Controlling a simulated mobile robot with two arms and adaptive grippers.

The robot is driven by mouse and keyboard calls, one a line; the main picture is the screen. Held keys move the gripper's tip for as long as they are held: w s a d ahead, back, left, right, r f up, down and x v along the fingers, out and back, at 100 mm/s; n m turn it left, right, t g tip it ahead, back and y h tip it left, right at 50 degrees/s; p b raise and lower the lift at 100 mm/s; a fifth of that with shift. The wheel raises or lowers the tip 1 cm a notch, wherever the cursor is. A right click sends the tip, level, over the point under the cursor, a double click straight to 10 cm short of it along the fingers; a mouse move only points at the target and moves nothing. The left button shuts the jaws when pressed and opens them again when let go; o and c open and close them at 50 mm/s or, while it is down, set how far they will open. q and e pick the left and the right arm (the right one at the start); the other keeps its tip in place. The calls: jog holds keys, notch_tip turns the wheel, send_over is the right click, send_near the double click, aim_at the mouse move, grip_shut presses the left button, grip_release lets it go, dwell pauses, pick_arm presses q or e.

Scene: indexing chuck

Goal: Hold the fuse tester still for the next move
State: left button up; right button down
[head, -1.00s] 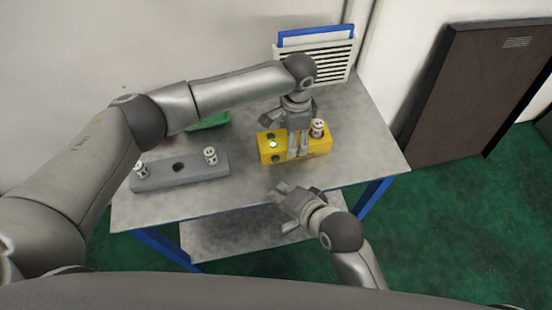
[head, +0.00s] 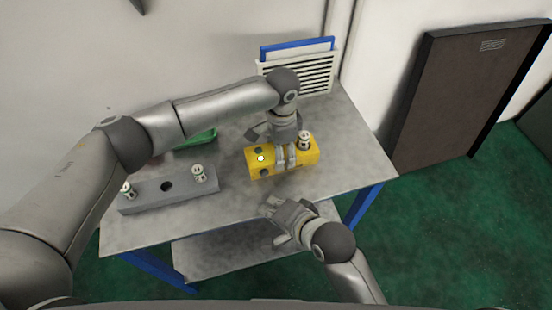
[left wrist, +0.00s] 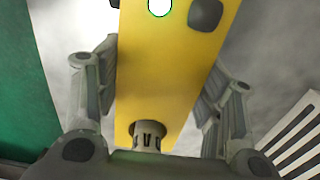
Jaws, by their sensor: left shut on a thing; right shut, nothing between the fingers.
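The fuse tester, a yellow block (head: 253,169), lies on the table. It also shows in the left wrist view (left wrist: 165,80). Its top has a white lamp with a green rim (head: 261,158) and dark round spots near the left end. A pale cylindrical fuse (head: 304,140) stands upright at its right end. My left gripper (head: 287,157) is shut across the tester from above, between lamp and fuse, with a finger along each side in the left wrist view. My right gripper (head: 277,209) is shut and empty, near the table's front edge, apart from the tester.
A grey block (head: 148,198) with a dark hole and a pale fuse at each end (head: 199,173) lies left of the tester. A green tray (head: 199,138) is behind it, partly hidden by my left arm. A white slatted rack (head: 318,78) stands at the back. The table's right side is clear.

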dwell(0.3)
pick_arm(q)
jog(key=o, duration=1.2)
notch_tip(320, 180, up, 12)
jog(key=shift+r, duration=0.1)
